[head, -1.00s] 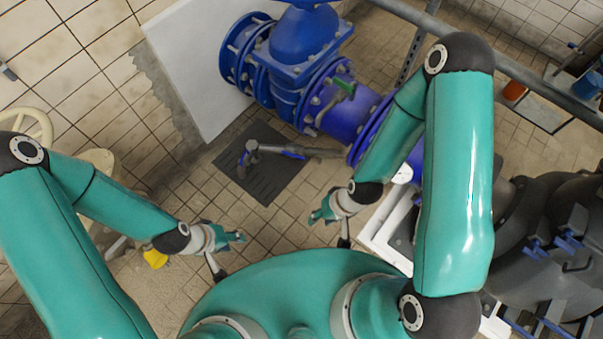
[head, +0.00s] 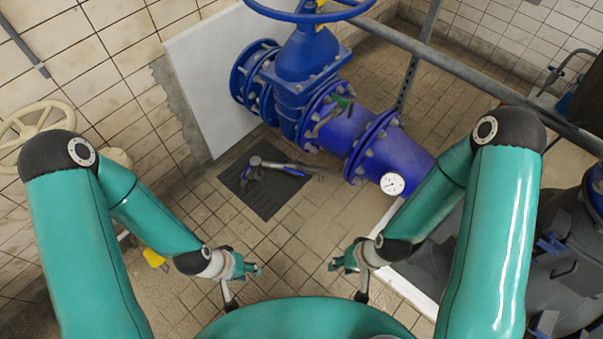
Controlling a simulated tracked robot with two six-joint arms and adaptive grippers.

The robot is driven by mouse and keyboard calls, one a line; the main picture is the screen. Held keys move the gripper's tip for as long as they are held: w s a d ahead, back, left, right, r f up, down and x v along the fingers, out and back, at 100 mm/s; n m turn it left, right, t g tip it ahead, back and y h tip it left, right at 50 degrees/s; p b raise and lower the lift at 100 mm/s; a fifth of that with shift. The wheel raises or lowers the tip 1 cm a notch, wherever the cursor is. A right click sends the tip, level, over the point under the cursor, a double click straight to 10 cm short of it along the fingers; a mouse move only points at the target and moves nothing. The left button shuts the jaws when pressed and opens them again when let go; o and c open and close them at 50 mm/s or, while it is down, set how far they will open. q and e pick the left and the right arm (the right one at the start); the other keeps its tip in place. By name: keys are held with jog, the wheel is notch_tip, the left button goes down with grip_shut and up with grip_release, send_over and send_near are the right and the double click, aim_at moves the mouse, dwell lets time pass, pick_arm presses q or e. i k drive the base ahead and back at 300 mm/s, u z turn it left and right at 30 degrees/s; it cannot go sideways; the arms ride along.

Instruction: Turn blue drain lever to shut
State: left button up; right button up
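The blue drain lever (head: 284,167) lies along a thin grey drain pipe, low down over the dark floor grate (head: 268,202). The pipe runs from the big blue pipe to a downturned spout (head: 253,168) at the left. The lever looks roughly in line with the pipe. My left gripper (head: 245,287) is open and empty, nearer to me than the grate. My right gripper (head: 348,283) is open and empty, to the right of it. Both are well apart from the lever. Nothing covers the lever.
The blue pipe (head: 350,133) carries a valve with a blue handwheel (head: 312,8), a green-handled lever (head: 341,102) and a white gauge (head: 392,184). A grey rail (head: 440,62) crosses the upper right. A cream handwheel (head: 38,127) is at the left. Floor tiles around the grate are clear.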

aim_at(294, 171)
jog(key=z, duration=0.1)
jog(key=i, duration=0.5)
jog(key=u, duration=0.1)
jog(key=k, duration=1.3)
jog(key=u, duration=0.4)
jog(key=i, duration=1.85)
jog(key=z, duration=0.55)
